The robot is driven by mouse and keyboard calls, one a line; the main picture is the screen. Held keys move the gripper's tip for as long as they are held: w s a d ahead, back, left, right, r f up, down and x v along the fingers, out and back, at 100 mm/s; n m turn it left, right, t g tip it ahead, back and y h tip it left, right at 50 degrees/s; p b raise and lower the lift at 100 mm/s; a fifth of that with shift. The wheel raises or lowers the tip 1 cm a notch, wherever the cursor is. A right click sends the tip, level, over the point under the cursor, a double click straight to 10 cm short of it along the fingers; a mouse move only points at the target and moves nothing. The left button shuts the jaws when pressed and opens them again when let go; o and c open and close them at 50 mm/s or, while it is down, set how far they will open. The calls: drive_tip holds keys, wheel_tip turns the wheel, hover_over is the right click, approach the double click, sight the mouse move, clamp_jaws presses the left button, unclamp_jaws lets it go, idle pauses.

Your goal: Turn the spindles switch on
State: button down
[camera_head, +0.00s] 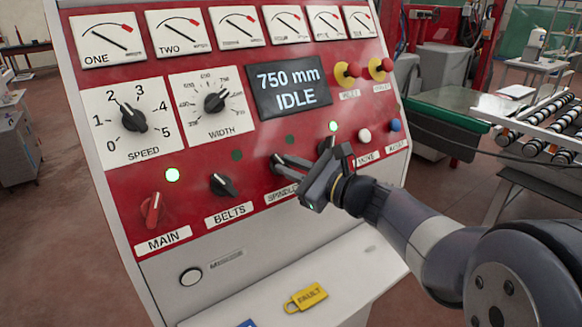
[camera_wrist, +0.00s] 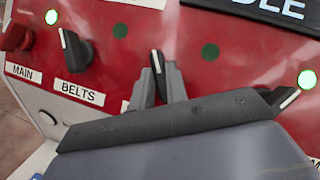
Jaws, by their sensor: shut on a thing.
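The spindles switch (camera_head: 276,166) is a black knob on the red panel, above a partly covered "SPINDLES" label (camera_head: 283,196). In the wrist view the knob (camera_wrist: 157,62) sits between my two fingers, its white line tilted slightly left of upright, much like the belts knob. My gripper (camera_head: 287,162) is shut on this knob, coming from the lower right; it also shows in the wrist view (camera_wrist: 159,88). The lamp above the spindles switch (camera_head: 290,139) is dark green, unlit. It is also dark in the wrist view (camera_wrist: 210,52).
The red main switch (camera_head: 152,210) has a lit lamp (camera_head: 172,175). The belts switch (camera_head: 223,186) has a dark lamp. A lit lamp (camera_head: 333,127) is above a knob right of spindles, partly behind my gripper. The display (camera_head: 289,87) reads "750 mm IDLE".

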drive_tip(key=shift+f+m+b, duration=0.15)
drive_tip(key=shift+m+b, duration=0.15)
drive_tip(key=m+t+h+b, duration=0.1)
drive_tip(key=m+h+b, duration=0.1)
drive_tip(key=m+b, duration=0.2)
drive_tip(key=m+t+h+b, duration=0.2)
drive_tip(key=m+h+b, duration=0.1)
drive_tip(key=m, duration=0.3)
drive_tip(key=m+t+h+b, duration=0.2)
drive_tip(key=m+h+b, duration=0.1)
drive_tip(key=m+b, duration=0.2)
drive_tip(key=shift+s+a+m, duration=0.25)
drive_tip(key=shift+a+m, duration=0.05)
drive_tip(key=shift+a, duration=0.05)
drive_tip(key=shift+m+t, duration=0.3)
drive_tip(key=c, duration=1.4)
unclamp_jaws()
drive_tip(key=shift+s, duration=0.1)
